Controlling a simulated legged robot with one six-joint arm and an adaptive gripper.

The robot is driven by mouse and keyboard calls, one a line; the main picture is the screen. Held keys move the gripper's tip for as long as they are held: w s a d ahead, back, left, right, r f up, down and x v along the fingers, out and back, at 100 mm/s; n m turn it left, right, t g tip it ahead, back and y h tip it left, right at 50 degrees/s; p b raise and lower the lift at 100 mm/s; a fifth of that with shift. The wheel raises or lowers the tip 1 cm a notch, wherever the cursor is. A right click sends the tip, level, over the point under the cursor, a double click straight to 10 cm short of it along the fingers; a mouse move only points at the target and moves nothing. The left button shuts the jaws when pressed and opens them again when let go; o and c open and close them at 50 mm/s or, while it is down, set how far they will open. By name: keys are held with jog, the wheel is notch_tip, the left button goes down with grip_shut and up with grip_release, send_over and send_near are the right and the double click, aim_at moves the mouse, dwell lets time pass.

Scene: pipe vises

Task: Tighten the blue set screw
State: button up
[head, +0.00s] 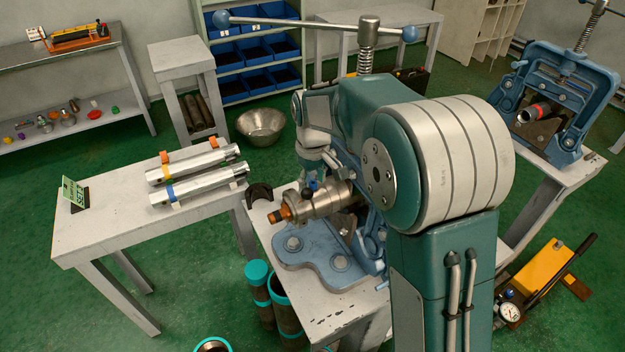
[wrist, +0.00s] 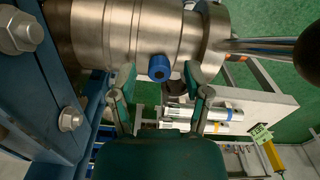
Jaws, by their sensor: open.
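The fitting lies clamped in the blue pipe vise (head: 325,258), with an orange end showing in the head view. My gripper (wrist: 164,76) is open, with one finger on each side of the screw. Clear space shows between the screw and each fingertip; I cannot tell the depth gap. In the head view my gripper (head: 318,168) is just above the fitting, and my arm hides part of the vise.
The vise's long handle bar (head: 290,22) crosses above my arm. A side table (head: 110,222) holds two steel tools and a small green sign. A second blue vise (head: 560,90) stands at right. Dark pipes with teal bands stand on the floor beside the vise bench.

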grip_shut()
